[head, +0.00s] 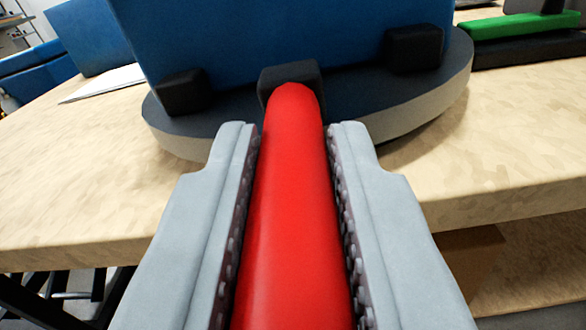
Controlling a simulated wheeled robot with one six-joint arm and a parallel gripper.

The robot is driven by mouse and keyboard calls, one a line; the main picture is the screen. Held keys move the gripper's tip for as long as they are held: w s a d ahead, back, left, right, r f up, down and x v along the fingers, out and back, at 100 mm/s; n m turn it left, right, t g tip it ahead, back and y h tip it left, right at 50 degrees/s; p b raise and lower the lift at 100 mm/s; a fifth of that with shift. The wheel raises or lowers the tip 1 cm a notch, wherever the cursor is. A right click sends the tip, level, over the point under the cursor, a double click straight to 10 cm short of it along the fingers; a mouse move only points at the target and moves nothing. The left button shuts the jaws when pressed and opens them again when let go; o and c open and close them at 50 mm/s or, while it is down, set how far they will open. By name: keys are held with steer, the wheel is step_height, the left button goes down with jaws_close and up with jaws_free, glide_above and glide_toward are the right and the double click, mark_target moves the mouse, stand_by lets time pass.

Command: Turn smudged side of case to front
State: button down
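The blue case (280,35) stands upright on a round turntable (420,107) with a dark top and pale rim. Black blocks sit at the foot of the case, one at the left (183,92), one at the right (414,48) and one in the middle (291,72). My gripper (297,140) has a grey finger on each side of a long red rounded bar (294,200). The bar's far end overlaps the middle block in the picture; I cannot tell if they touch. Finger contact with the bar is also unclear. No smudge shows on the visible part of the case.
The turntable stands on a light wooden table (80,200), whose front edge runs below it. At the back left are a white sheet (104,83) and another blue panel (85,35). A green item (520,25) on a dark base lies at the back right.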

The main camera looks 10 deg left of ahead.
steer(key=shift+w+a+m+g+h, duration=1)
steer(key=shift+a+m+h, duration=0.5)
steer(key=shift+a+h, duration=0.7)
steer(key=shift+w+a+m+g+h, duration=1)
steer(key=shift+a+m+h, duration=0.5)
steer(key=shift+a+h, duration=0.65)
steer(key=shift+w+a+m+g+h, duration=1)
steer(key=shift+a+m+h, duration=0.5)
steer(key=shift+a+h, duration=0.65)
steer(key=shift+a, duration=0.25)
steer(key=c, duration=1.3)
jaws_free()
steer(key=shift+w, duration=0.1)
steer(key=v, duration=1.7)
steer(key=shift+s, duration=0.3)
